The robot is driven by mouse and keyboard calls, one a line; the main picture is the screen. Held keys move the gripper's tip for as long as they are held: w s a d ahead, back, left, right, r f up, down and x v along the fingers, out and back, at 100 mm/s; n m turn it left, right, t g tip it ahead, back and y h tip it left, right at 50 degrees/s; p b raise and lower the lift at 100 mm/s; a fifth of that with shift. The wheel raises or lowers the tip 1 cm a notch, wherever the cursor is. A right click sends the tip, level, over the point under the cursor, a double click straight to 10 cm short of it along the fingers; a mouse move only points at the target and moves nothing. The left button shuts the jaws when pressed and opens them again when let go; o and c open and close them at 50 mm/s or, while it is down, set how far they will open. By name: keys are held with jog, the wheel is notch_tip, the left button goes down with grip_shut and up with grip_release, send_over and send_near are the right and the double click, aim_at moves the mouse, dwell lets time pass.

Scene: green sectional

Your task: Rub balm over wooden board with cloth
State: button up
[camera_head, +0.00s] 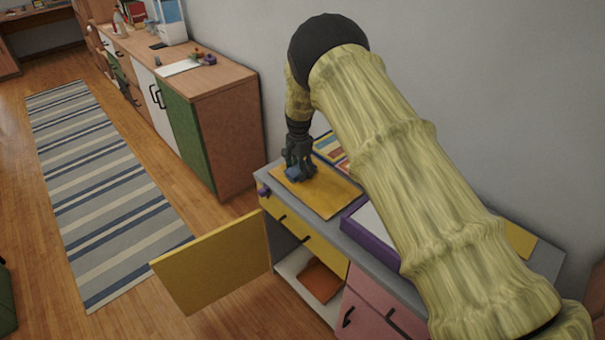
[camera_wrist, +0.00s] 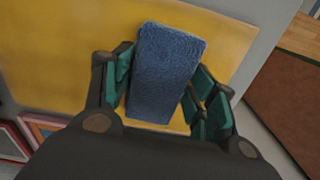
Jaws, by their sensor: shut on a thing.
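The wooden board (camera_head: 326,193) is a flat yellow-orange panel lying on the grey cabinet top. It also fills much of the wrist view (camera_wrist: 60,50). My gripper (camera_head: 295,172) is over the board's left part, pointing down. It is shut on a folded blue cloth (camera_wrist: 165,70), which sits between the green-padded fingers. The cloth (camera_head: 292,173) is at the board's surface; I cannot tell how firmly it touches. A small purple object (camera_head: 264,191) at the cabinet's left edge may be the balm, but I cannot tell.
A purple-edged white item (camera_head: 372,232) lies right of the board, and a colourful flat item (camera_head: 328,150) behind it. A yellow cabinet door (camera_head: 212,265) stands open in front. My arm covers the cabinet's right part. A striped rug (camera_head: 95,175) lies left on the floor.

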aim_at(298, 176)
jog(key=shift+w+a, duration=0.3)
jog(key=shift+w, duration=0.15)
jog(key=shift+w+a+f+b, duration=0.1)
jog(key=shift+w+a+b, duration=0.6)
jog(key=shift+w+b, duration=0.2)
jog(key=shift+w+a+f+b, duration=0.1)
jog(key=shift+w+a+b, duration=0.55)
jog(key=shift+w+b, duration=0.15)
jog(key=shift+w+a+r+b, duration=0.2)
jog(key=shift+w+a+b, duration=0.55)
jog(key=shift+w, duration=0.3)
jog(key=shift+s+a+p, duration=0.5)
jog(key=shift+s+a, duration=0.35)
jog(key=shift+a, duration=0.3)
jog(key=shift+s+d+p, duration=0.65)
jog(key=shift+s+p, duration=0.1)
jog(key=shift+s, duration=0.2)
jog(key=shift+s+d+f, duration=0.15)
jog(key=shift+s+d, duration=0.25)
jog(key=shift+s, duration=0.15)
jog(key=shift+s+d+r+p, duration=0.15)
jog(key=shift+s+d+p, duration=0.9)
jog(key=shift+s, duration=0.35)
jog(key=shift+s+d+r+p, duration=0.1)
jog(key=shift+s+d+p, duration=0.95)
jog(key=shift+s, duration=0.3)
